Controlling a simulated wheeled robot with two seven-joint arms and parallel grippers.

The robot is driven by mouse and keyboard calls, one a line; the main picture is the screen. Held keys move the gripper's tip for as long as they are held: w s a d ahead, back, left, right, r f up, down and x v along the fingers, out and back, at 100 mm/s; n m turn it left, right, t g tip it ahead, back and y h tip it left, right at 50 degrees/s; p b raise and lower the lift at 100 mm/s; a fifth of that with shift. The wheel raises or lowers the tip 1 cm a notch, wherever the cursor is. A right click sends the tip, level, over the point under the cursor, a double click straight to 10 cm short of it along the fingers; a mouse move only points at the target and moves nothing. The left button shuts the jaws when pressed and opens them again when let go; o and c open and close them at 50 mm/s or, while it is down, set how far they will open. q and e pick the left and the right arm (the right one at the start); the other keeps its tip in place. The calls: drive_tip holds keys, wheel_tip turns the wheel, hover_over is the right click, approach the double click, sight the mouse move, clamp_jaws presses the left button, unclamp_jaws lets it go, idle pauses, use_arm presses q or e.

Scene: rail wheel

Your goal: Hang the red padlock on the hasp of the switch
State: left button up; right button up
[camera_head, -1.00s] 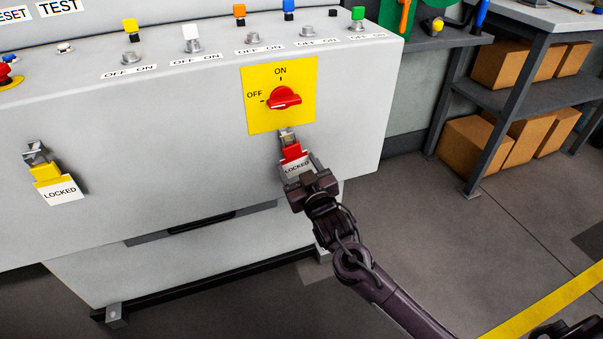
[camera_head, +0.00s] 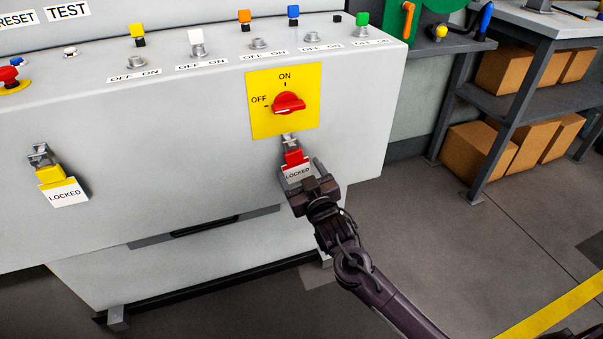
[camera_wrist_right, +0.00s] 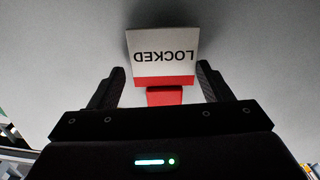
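The red padlock (camera_head: 295,157) with a white LOCKED tag (camera_head: 298,174) is at the metal hasp (camera_head: 289,140) under the red rotary switch (camera_head: 288,103). It appears to hang there; the shackle is too small to make out clearly. My right gripper (camera_head: 310,174) is open, just below and to the right of the padlock. In the right wrist view its fingers (camera_wrist_right: 162,84) stand apart on either side of the red padlock body (camera_wrist_right: 164,96), with gaps visible. The tag shows upside down there (camera_wrist_right: 162,52). My left gripper is not in view.
A yellow padlock (camera_head: 52,175) with a LOCKED tag hangs at the left of the grey cabinet (camera_head: 200,150). Knobs and coloured buttons line its top ledge. A shelf with cardboard boxes (camera_head: 485,150) stands at the right. The floor between is clear.

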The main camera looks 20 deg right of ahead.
drive_tip(key=o, duration=0.3)
